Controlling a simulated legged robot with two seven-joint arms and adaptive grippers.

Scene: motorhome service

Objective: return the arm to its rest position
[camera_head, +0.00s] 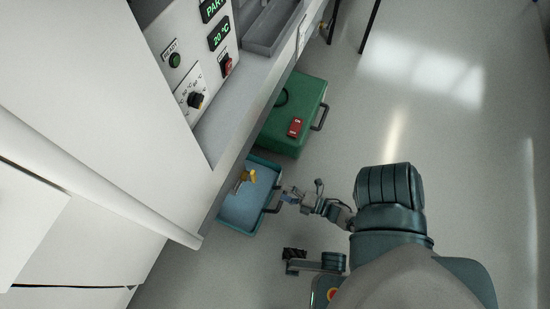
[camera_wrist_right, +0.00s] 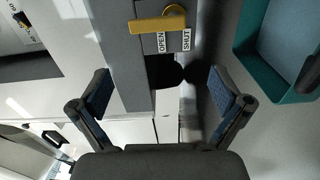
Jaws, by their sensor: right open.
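My right gripper (camera_head: 291,196) is open and empty in the head view, just right of the blue tray-like container's handle. In the right wrist view its two fingers (camera_wrist_right: 165,95) stand wide apart with nothing between them. A yellow lever (camera_wrist_right: 158,25) on a grey plate marked OPEN and SHUT lies beyond the fingertips, apart from them. The yellow part also shows in the head view (camera_head: 252,176), above the blue container.
The blue container (camera_head: 236,218) is on the floor beside the cabinet, and also shows in the wrist view (camera_wrist_right: 257,75). A green case (camera_head: 305,105) with a red switch stands behind it. A control panel (camera_head: 180,45) is at upper left. The floor at right is clear.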

